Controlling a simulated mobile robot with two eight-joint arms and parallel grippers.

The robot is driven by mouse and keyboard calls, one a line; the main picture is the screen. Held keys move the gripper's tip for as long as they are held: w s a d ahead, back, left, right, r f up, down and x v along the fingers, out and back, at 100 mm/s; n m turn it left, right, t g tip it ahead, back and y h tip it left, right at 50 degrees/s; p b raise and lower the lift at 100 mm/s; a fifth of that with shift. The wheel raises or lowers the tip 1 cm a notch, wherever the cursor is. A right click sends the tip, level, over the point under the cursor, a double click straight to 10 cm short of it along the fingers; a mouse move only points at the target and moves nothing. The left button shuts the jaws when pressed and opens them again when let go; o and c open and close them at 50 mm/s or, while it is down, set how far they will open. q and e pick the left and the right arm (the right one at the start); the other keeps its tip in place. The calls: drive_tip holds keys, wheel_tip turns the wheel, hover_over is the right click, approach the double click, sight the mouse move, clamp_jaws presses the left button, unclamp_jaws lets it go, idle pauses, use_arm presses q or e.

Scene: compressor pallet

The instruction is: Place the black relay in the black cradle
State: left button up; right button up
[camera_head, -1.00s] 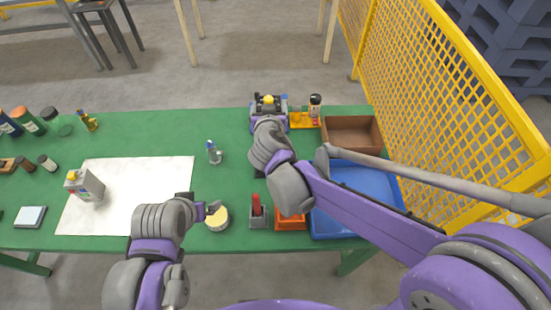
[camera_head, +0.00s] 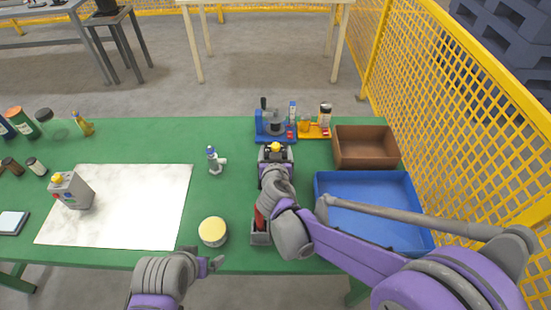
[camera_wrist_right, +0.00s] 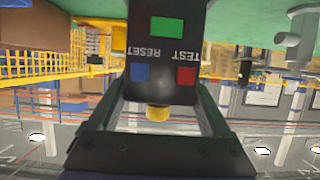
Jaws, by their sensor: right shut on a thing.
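My right gripper (camera_head: 276,156) is shut on the black relay, over the table in front of a blue fixture. The black relay (camera_wrist_right: 165,45) fills the top middle of the right wrist view. It shows green, blue and red buttons, RESET and TEST lettering, and a yellow knob between the fingers (camera_wrist_right: 163,100). In the head view the knob shows on top of the grip. I cannot make out the black cradle; my right arm covers part of the table there. My left gripper (camera_head: 204,260) is near the front edge, beside a cream-topped round tub; its opening is unclear.
The blue fixture (camera_head: 268,126) has a black lever. Nearby are a yellow tray (camera_head: 318,133) with bottles, a brown bin (camera_head: 365,147), a blue bin (camera_head: 400,240) and a red-handled grey stand (camera_head: 260,238).

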drive_tip(key=shift+f, duration=0.35)
drive_tip(key=shift+f, duration=0.1)
drive_tip(key=shift+f, duration=0.15)
drive_tip(key=o, duration=1.6)
drive_tip(key=shift+c, duration=0.2)
drive_tip(key=shift+r, duration=0.3)
drive_tip(key=v, duration=0.7)
drive_tip(key=shift+s, duration=0.25)
